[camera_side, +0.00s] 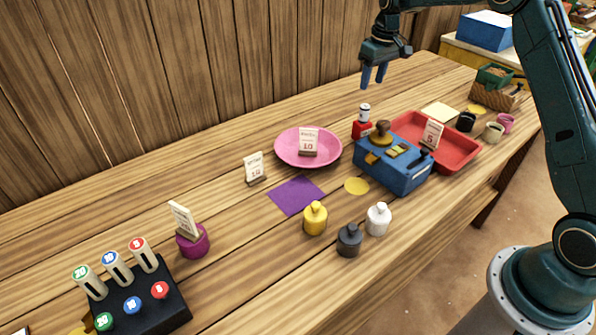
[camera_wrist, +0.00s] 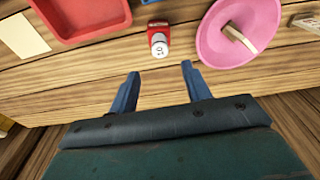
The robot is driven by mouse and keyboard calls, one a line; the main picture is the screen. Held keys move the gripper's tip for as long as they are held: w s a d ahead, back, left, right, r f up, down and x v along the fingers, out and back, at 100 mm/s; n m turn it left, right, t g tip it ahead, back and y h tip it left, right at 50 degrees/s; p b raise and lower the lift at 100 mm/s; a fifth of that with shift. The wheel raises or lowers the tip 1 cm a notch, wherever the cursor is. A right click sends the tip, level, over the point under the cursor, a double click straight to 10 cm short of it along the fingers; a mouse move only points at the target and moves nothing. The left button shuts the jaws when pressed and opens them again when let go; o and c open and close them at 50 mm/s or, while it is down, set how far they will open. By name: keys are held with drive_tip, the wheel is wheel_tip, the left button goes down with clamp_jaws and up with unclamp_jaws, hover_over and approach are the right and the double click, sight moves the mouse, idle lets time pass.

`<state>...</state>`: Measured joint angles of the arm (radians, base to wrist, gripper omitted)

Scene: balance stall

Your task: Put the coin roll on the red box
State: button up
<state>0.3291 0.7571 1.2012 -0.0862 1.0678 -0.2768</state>
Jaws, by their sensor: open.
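A small pale coin roll (camera_side: 364,112) with a dark band stands upright on top of the small red box (camera_side: 362,129), behind the blue case. In the wrist view the coin roll (camera_wrist: 159,48) shows a round white end marked 10, with the red box (camera_wrist: 158,27) under it. My gripper (camera_side: 373,82) is raised above and behind the red box, fingers pointing down. In the wrist view my gripper's fingers (camera_wrist: 159,88) are spread apart over bare wood.
A blue case (camera_side: 405,175) with a stamp on it stands just in front of the red box. A red tray (camera_side: 461,154) lies right, a pink plate (camera_side: 285,157) left. Several small bottles stand in front; a black rack (camera_side: 165,302) with labelled cylinders is at front left.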

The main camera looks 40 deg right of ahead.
drive_tip(key=shift+r, duration=0.35)
drive_tip(key=shift+s, duration=0.1)
idle(0.3)
drive_tip(key=s+a+r+t, duration=0.2)
drive_tip(key=s+a+r, duration=1)
drive_tip(key=s+r, duration=0.35)
drive_tip(key=s+a+f+t, duration=0.1)
drive_tip(key=s+a, duration=0.2)
drive_tip(key=s, duration=0.8)
drive_tip(key=s+a+f+t, duration=0.1)
drive_tip(key=s+a+f, duration=0.1)
drive_tip(key=s, duration=1)
drive_tip(key=shift+s+a+f, duration=0.2)
drive_tip(key=shift+a, duration=0.3)
